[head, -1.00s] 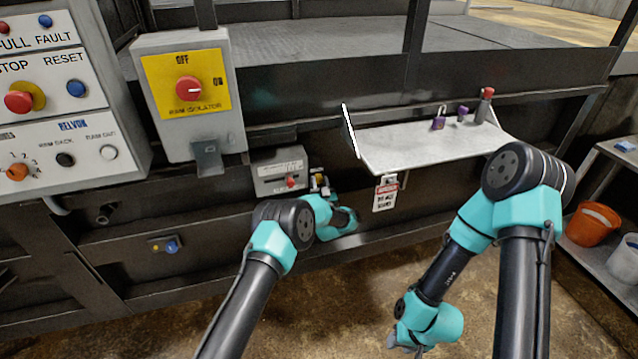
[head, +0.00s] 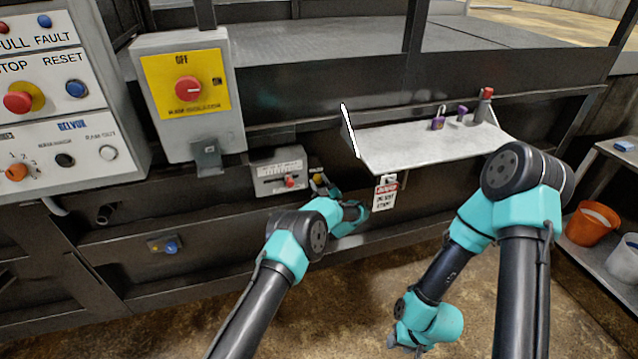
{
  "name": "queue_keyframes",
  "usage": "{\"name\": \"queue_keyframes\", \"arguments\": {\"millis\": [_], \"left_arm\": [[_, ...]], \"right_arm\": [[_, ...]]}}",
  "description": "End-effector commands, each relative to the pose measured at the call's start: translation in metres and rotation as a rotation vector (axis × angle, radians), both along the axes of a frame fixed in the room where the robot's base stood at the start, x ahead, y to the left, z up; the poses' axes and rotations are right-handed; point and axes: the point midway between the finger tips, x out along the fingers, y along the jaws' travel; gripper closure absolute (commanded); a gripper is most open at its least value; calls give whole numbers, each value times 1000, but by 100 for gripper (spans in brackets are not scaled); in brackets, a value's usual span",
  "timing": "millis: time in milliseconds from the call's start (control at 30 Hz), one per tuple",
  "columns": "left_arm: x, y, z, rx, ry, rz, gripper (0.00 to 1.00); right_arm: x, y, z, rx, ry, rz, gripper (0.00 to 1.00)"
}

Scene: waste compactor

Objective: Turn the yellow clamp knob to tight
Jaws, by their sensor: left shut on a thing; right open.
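The yellow clamp knob (head: 318,178) is a small yellow spot on the dark machine front, just right of a grey box with a red knob. My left gripper (head: 322,187) reaches up to it from below right and is shut on it. The fingers and part of the knob are small and partly hidden by my wrist, so the knob's angle cannot be read. My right gripper (head: 402,346) is open and empty, low over the floor, well away from the machine.
The grey box (head: 279,173) with its red knob sits close left of my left gripper. A hanging danger tag (head: 385,195) is close on the right. A shelf (head: 430,140) holding purple padlocks and a red-capped item juts out above. The isolator box (head: 188,95) is upper left.

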Motion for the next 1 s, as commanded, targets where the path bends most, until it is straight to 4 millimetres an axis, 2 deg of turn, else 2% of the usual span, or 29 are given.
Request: {"name": "queue_keyframes", "arguments": {"millis": [700, 1000], "left_arm": [[1, -3, 4, -642, -198, -1, 86], [1, -3, 4, -822, -251, -1, 86]], "right_arm": [[0, 0, 0, 0, 0, 0, 57], [0, 0, 0, 0, 0, 0, 57]]}}
